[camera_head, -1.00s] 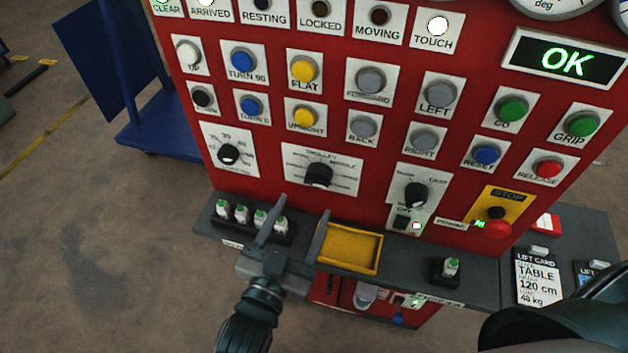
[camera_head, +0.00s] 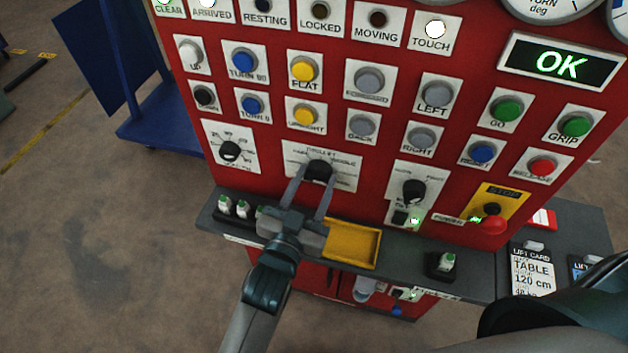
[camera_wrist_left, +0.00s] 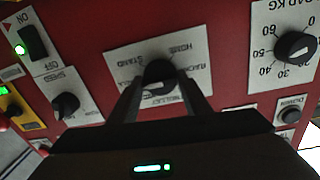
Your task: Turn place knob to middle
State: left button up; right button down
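The place knob (camera_head: 318,171) is the black knob in the middle of the lower row on the red panel, on a white plate with place names around it. My left gripper (camera_head: 316,178) reaches up to it, one finger on each side. In the left wrist view the knob (camera_wrist_left: 159,74) sits between the two fingertips (camera_wrist_left: 160,84), with the plate upside down. The fingers stand apart; whether they touch the knob I cannot tell. The knob's pointer is too small and partly covered to read. My right gripper is not in view.
The weight knob (camera_head: 229,150) is to the left and the speed knob (camera_head: 413,191) to the right. A ledge below holds a yellow tray (camera_head: 352,243) and small white-green pieces (camera_head: 242,208).

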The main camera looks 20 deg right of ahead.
pick_arm(q)
jog(key=c, duration=0.4)
jog(key=shift+n+p, duration=0.3)
jog(key=shift+n, duration=0.2)
jog(key=n+p, duration=0.1)
jog(key=n, duration=0.2)
jog(key=shift+n+p, duration=1)
jog(key=shift+n, duration=1.6)
jog(key=shift+f, duration=0.1)
jog(key=o, duration=1)
jog(key=shift+a, duration=0.1)
